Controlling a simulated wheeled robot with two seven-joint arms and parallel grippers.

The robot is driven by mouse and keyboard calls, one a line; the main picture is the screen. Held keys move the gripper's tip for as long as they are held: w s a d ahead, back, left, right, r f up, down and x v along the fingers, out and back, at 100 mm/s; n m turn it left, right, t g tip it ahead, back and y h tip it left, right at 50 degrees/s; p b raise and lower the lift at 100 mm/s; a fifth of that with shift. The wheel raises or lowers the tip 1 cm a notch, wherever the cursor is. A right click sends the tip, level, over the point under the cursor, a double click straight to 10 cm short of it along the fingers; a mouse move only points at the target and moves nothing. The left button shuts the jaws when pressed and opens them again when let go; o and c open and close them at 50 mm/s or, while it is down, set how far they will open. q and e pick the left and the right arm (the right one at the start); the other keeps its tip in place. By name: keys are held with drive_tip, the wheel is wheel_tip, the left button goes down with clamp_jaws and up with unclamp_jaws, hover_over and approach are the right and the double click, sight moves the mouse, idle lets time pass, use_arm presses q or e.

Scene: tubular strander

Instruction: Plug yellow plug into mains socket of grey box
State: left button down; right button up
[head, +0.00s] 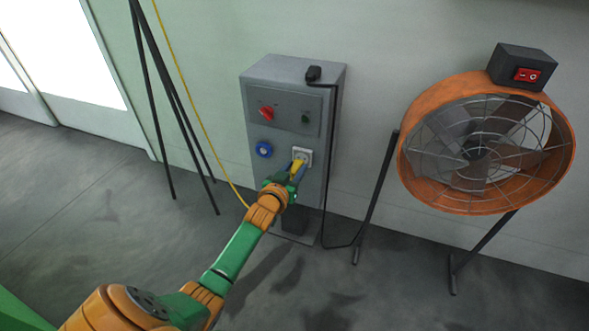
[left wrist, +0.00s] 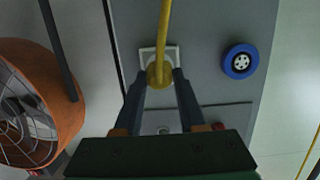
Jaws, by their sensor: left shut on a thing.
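The grey box (head: 258,88) stands against the wall. Its white mains socket (head: 307,153) is on the lower right of its front; in the left wrist view the socket's white frame (left wrist: 146,54) shows around the plug. My left gripper (head: 298,170) is shut on the yellow plug (head: 296,166), right in front of the socket. In the left wrist view, the fingers (left wrist: 160,82) hold the plug (left wrist: 158,76) from both sides, and it covers the socket's middle. I cannot tell whether its pins are inside. My right gripper is not in view.
A blue round socket (head: 263,149) and a red knob (head: 266,113) are on the box front. A black plug (head: 313,73) lies on top, its cable hanging down the right side. An orange fan (head: 412,170) stands right, a black tripod (head: 160,75) left. A yellow cable (head: 190,101) hangs left.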

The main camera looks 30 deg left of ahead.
use_arm(q)
drive_tip(key=shift+w, duration=0.15)
idle(0.4)
drive_tip(key=shift+b+x, duration=0.6)
drive_tip(key=shift+x, duration=0.2)
drive_tip(key=shift+c, duration=2)
unclamp_jaws()
drive_tip(key=shift+w+r, duration=0.1)
drive_tip(key=shift+r, duration=0.05)
